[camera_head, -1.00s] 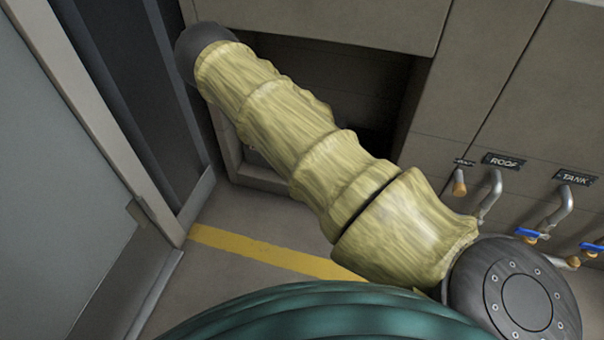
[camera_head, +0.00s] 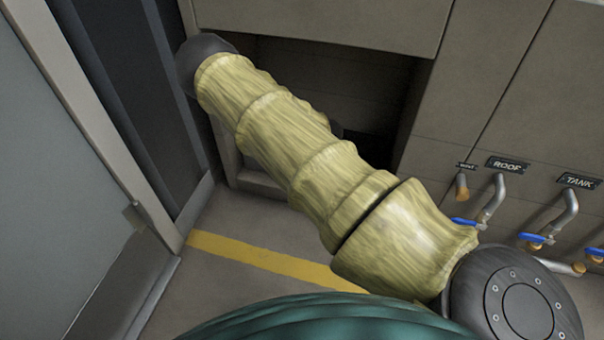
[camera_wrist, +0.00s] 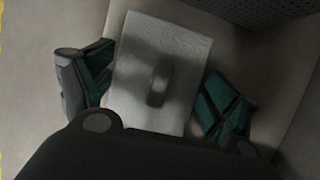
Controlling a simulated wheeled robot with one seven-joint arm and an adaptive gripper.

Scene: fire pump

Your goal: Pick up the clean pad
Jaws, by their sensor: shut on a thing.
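The clean pad (camera_wrist: 140,62) is a pale, flat, roughly square pad with a small dark grey raised piece (camera_wrist: 160,82) at its middle. It shows in the wrist view only. My gripper (camera_wrist: 160,72) has one teal-and-dark finger along the pad's left side and the other along its right side, and it is shut on the pad across its width. The pad's near edge is partly covered by the dark gripper body. In the head view the gripper and pad are hidden behind my arm and inside the dark recess.
The dark recess (camera_head: 385,95) opens in a grey panel wall. Its side wall and lower ledge lie close to my arm. Pipes with blue levers (camera_head: 533,239) stand out at the right. A door (camera_head: 50,180) is at the left, and a yellow line (camera_head: 270,259) crosses the floor.

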